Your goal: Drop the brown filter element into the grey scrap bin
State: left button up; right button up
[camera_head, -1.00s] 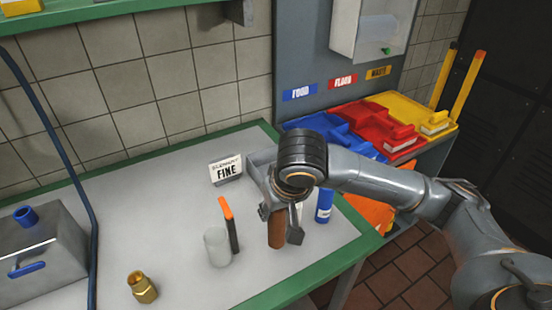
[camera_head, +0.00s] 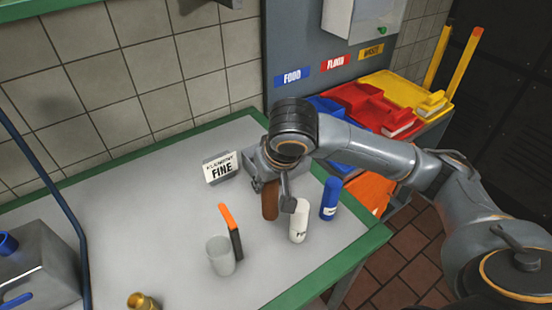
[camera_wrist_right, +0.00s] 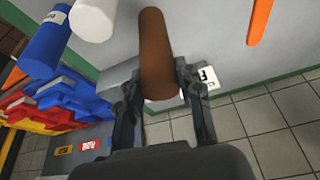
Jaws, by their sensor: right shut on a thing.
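The brown filter element (camera_head: 270,200) is an upright brown cylinder. My right gripper (camera_head: 271,182) is shut on its upper part and seems to hold it above the bench. The right wrist view shows the brown cylinder (camera_wrist_right: 157,55) between the two fingers (camera_wrist_right: 160,85). A low grey open box (camera_head: 236,163), which looks like the scrap bin, stands just behind the gripper, next to the sign; my wrist hides much of it. My left gripper is not in view.
A white cylinder (camera_head: 299,222) and a blue one (camera_head: 330,198) stand close right of the filter. A frosted cup (camera_head: 221,256), an orange-black tool (camera_head: 231,230) and a brass fitting (camera_head: 143,301) are nearer. A FINE sign (camera_head: 220,168) stands behind.

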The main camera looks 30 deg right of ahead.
jog(key=shift+w+d+r+p, duration=0.15)
jog(key=shift+w+r+p, duration=0.35)
jog(key=shift+r, duration=0.15)
jog(key=w+d+r+n+p, duration=0.1)
jog(key=w+d+r+p, duration=0.3)
jog(key=w+d+p, duration=0.35)
jog(key=w+d+r+n+p, duration=0.1)
jog(key=w+d+r+p, duration=0.3)
jog(key=w+p, duration=0.55)
notch_tip(320, 180, down, 13)
jog(key=b, duration=1)
jog(key=shift+s+d+f+y+b, duration=0.2)
jog(key=shift+y+b, duration=0.1)
jog(key=shift+b, duration=0.1)
jog(key=shift+r, duration=0.1)
jog(key=o, duration=1.2)
jog(key=shift+o, duration=0.2)
